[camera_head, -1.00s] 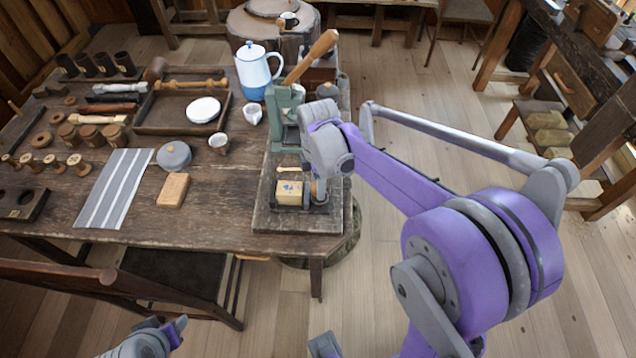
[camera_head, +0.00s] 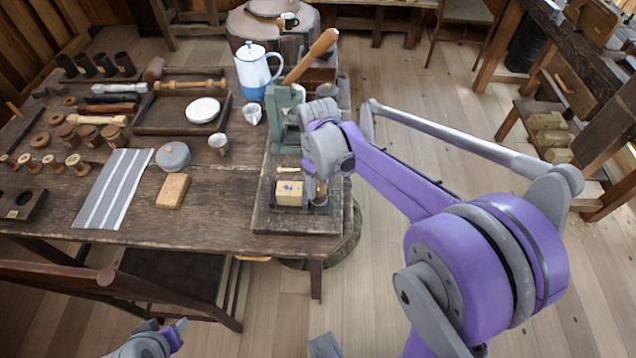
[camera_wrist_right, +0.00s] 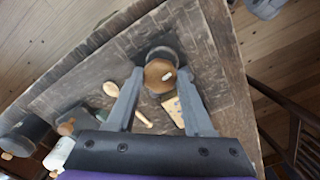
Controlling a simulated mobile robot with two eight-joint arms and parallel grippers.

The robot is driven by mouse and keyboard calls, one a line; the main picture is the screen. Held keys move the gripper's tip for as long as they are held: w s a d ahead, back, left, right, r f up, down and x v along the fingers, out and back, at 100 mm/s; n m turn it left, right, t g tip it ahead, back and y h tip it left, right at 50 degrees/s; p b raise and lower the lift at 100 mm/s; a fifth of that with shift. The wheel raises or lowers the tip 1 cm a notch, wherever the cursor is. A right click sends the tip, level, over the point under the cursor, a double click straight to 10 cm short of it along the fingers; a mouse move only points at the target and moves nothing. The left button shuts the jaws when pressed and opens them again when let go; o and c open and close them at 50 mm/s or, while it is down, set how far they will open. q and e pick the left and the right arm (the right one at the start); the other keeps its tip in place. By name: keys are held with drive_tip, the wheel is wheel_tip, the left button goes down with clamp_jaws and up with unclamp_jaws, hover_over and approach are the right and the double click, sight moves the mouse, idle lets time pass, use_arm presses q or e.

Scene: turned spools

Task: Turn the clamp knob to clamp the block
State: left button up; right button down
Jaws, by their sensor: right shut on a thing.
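The light wooden block (camera_head: 289,194) sits in the small clamp fixture on the dark board near the table's front right corner. In the head view my right gripper (camera_head: 319,186) partly hides the knob. My left gripper (camera_head: 178,334) is only partly in view at the bottom edge, away from the table.
A green press (camera_head: 284,115) with a long wooden lever (camera_head: 311,56) stands behind the clamp. A small wooden brush or spoon (camera_head: 288,169) lies near the block. A tan block (camera_head: 173,190), a striped cloth (camera_head: 114,188) and a grey lidded pot (camera_head: 173,156) are to the left.

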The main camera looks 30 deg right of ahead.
drive_tip(key=m, duration=0.6)
drive_tip(key=shift+m, duration=0.3)
idle(0.5)
drive_tip(key=shift+c, duration=1.5)
unclamp_jaws()
